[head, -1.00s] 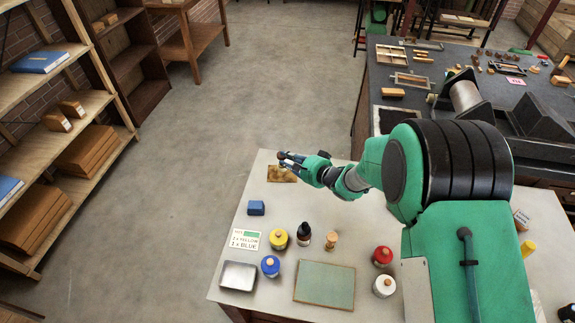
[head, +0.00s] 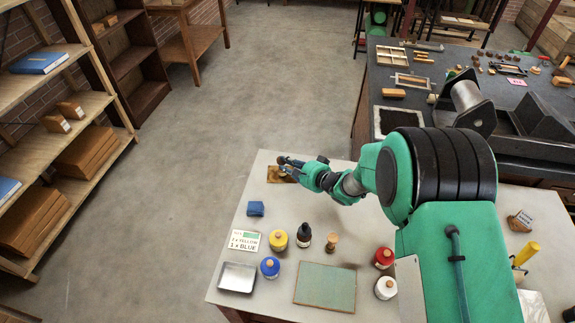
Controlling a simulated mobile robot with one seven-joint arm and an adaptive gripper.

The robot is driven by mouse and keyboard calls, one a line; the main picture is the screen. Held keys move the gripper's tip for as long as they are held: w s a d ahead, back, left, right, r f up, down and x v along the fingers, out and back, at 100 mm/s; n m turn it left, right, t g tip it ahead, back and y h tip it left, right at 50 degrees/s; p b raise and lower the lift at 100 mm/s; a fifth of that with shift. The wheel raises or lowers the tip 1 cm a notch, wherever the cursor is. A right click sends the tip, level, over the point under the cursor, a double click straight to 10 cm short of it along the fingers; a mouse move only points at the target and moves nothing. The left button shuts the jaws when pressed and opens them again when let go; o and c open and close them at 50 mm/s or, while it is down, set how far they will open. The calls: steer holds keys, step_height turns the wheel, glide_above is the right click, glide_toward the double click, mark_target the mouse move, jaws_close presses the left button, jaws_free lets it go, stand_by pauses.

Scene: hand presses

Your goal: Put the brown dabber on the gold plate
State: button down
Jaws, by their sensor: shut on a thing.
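The gold plate (head: 272,174) is a mottled golden-brown sheet lying flat near the far edge of the pale table. My gripper (head: 284,164) is over the plate, its fingers shut on a small dark brown thing, which I take to be the brown dabber (head: 283,173). The fingers hide much of the dabber. It is low over the plate, but I cannot tell whether it touches. Part of the plate is hidden behind my gripper.
The table between plate and jars is mostly clear.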

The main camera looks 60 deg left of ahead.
steer(key=shift+f, duration=0.15)
steer(key=c, duration=1.6)
jaws_free()
steer(key=shift+d+r, duration=0.3)
steer(key=shift+d, duration=0.05)
steer(key=p+v, duration=0.2)
steer(key=v, duration=0.9)
steer(key=shift+d+p, duration=0.15)
steer(key=shift+p, duration=0.2)
steer(key=shift+w, duration=0.1)
